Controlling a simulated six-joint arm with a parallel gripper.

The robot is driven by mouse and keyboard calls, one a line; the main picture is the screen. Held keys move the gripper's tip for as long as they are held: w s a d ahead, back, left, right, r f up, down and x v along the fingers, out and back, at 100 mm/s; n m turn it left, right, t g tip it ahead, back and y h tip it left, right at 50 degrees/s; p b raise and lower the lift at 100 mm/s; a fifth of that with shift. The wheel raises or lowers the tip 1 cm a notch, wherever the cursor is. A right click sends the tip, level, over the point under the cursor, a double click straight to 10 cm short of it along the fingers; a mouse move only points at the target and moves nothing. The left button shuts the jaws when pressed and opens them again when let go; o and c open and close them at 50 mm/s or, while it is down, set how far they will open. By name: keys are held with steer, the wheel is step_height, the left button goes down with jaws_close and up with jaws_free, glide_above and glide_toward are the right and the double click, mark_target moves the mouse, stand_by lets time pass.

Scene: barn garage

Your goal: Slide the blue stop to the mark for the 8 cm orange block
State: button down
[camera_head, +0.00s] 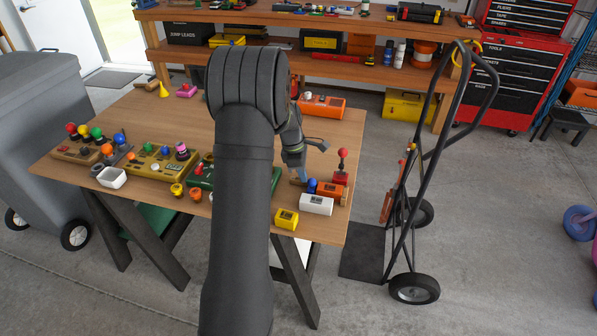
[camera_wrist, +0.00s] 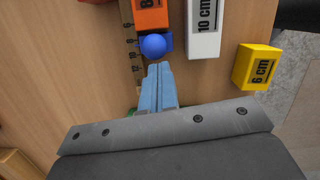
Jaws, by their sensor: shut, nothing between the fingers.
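The blue stop (camera_wrist: 153,45) has a round blue knob and sits on a wooden rail with marks (camera_wrist: 130,32); it also shows in the head view (camera_head: 312,185). The orange block (camera_wrist: 150,14), with an 8 on its label, lies just past the stop; it also shows in the head view (camera_head: 332,189). Whether block and stop touch I cannot tell. My gripper (camera_wrist: 158,68) is shut and empty, its blue fingertips right beside the knob on the near side. Contact with the knob is unclear. In the head view my arm partly hides the table.
The white 10 cm block (camera_wrist: 203,28) and yellow 6 cm block (camera_wrist: 257,66) lie to the right. A red-knobbed device (camera_head: 342,168) stands behind the orange block. Several coloured-knob boards (camera_head: 150,167) fill the table's left side. Bare wood (camera_wrist: 75,60) lies left of the rail.

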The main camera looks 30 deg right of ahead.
steer(key=shift+s+d+f, duration=0.15)
steer(key=shift+s+d, duration=0.35)
steer(key=shift+d, duration=0.05)
steer(key=w+a+r, duration=0.2)
steer(key=r, duration=0.3)
steer(key=w+a+r, duration=0.1)
steer(key=a+r, duration=0.2)
steer(key=r, duration=0.3)
steer(key=shift+w+r, duration=0.3)
steer(key=shift+w, duration=0.1)
